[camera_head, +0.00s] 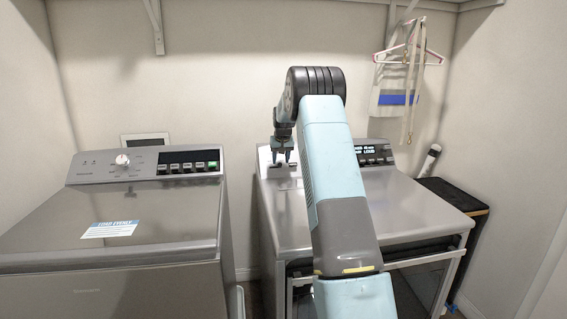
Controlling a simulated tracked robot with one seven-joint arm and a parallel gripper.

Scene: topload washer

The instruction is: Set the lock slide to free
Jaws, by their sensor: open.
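My gripper (282,157) is open and points down at the back left of the right-hand machine (412,204), in front of its control panel. Its fingers look empty. A pale panel section (265,155) with small dark parts shows around the fingers, partly covered by them. I cannot make out the lock slide or its setting, and I cannot tell whether the fingers touch anything. My arm hides the middle of the panel. A lit display (366,150) and several buttons show right of the arm.
A second machine (60,236) with a white knob (122,160), several buttons and a blue-white label (110,229) stands at left, with a narrow gap between. A dark stand (455,194) is at far right. Hangers (408,60) hang from a shelf on the back wall.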

